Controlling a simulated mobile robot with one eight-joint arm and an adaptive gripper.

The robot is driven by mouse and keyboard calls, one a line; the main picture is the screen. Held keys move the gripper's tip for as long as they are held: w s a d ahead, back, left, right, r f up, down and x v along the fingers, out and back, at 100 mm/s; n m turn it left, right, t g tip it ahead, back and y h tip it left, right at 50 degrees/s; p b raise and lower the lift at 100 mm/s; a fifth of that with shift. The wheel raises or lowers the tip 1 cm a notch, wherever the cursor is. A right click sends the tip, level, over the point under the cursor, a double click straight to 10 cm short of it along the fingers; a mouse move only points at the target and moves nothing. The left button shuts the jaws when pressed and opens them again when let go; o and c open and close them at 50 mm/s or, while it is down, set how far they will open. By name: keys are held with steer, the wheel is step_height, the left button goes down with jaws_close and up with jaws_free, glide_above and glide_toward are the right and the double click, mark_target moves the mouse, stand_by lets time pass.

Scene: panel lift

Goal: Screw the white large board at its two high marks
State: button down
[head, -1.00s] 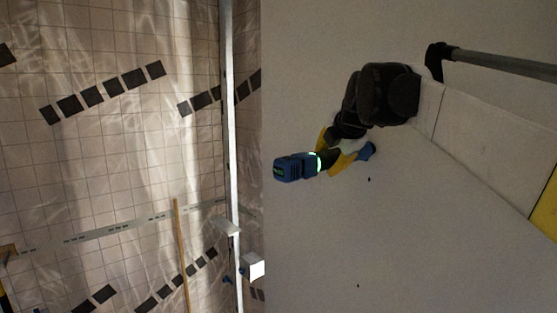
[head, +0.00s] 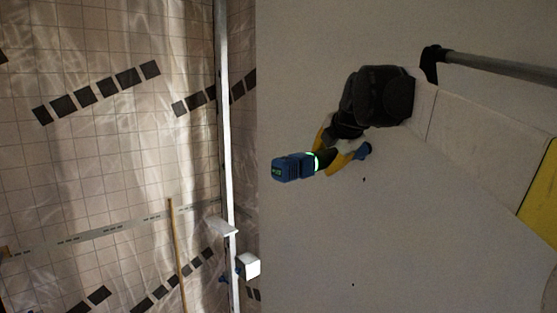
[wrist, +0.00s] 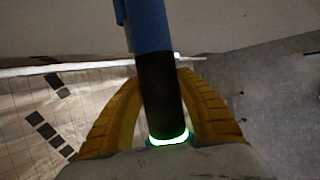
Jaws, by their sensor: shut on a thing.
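The white large board (head: 440,240) fills the right of the head view. Two small dark marks show on it, one (head: 364,180) just below my gripper and one (head: 352,285) lower down. My gripper (head: 338,158), with yellow fingers, is shut on a blue and black screwdriver (head: 290,168) with a glowing green ring. In the wrist view the screwdriver (wrist: 160,95) stands between the two yellow fingers. A blue end of the tool shows beyond the fingers, close to the board; I cannot tell whether it touches. High marks are not clearly seen.
A pale upright metal post (head: 226,150) runs along the board's left edge, with small white blocks (head: 248,265) low on it. A tiled wall (head: 100,150) lies to the left, with a wooden stick (head: 176,250) leaning before it. A grey pole (head: 500,66) is at upper right.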

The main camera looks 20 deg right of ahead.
mark_target(320, 156)
steer(key=shift+w+d+r, duration=0.1)
steer(key=shift+w+d, duration=0.05)
steer(key=shift+d, duration=0.35)
stand_by(1.4)
steer(key=shift+a, duration=0.1)
stand_by(1.2)
steer(key=shift+s+a, duration=0.25)
steer(key=shift+a, duration=0.4)
steer(key=shift+s+a, duration=0.25)
steer(key=shift+a, duration=0.4)
steer(key=shift+s+a, duration=0.25)
steer(key=shift+a, duration=0.4)
